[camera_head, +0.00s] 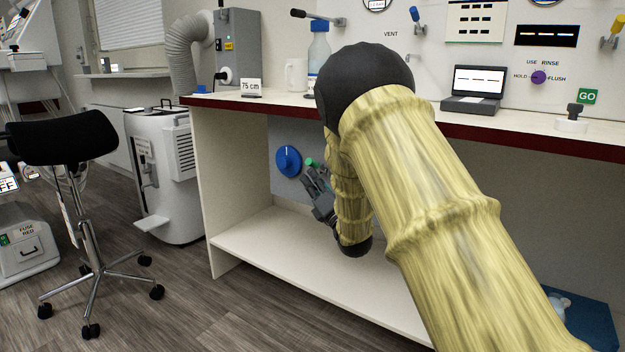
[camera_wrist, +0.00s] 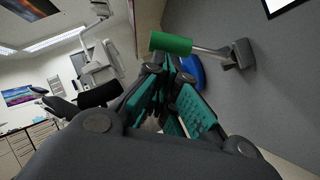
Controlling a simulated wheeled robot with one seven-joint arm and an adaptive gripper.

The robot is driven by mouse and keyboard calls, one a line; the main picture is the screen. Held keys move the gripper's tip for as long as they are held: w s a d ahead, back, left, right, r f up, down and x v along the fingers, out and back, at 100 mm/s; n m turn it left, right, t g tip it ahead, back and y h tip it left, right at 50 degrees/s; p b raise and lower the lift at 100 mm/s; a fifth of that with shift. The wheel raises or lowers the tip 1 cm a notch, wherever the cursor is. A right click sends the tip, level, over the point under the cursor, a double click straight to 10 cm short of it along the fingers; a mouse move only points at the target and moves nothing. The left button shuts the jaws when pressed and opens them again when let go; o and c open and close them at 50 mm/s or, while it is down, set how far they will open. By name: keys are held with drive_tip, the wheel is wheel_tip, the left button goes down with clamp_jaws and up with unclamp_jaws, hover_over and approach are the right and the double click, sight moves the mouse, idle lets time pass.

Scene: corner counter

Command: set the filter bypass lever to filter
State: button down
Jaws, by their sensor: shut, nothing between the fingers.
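A lever with a green cylindrical handle (camera_wrist: 170,43) and a metal rod stands out from a grey pivot block (camera_wrist: 237,55) on the grey panel under the counter. Its green end also shows in the head view (camera_head: 311,162). I see no readable label on it. My gripper (camera_wrist: 166,66) is shut and empty, with its fingertips close to the green handle. I cannot tell whether they touch it. In the head view my gripper (camera_head: 316,182) is under the counter, partly hidden by my arm.
A blue round knob (camera_head: 289,160) is on the same panel, left of the lever. The counter edge (camera_head: 455,123) runs above and a low white shelf (camera_head: 300,265) lies below. A white side panel (camera_head: 228,180) stands at the left. My arm hides part of the space.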

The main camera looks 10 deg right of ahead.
drive_tip(key=f+p+v, duration=0.2)
drive_tip(key=p+v, duration=0.2)
drive_tip(key=v, duration=0.8)
drive_tip(key=shift+w+a+p, duration=0.15)
drive_tip(key=shift+w+p, duration=0.05)
drive_tip(key=shift+p, duration=0.15)
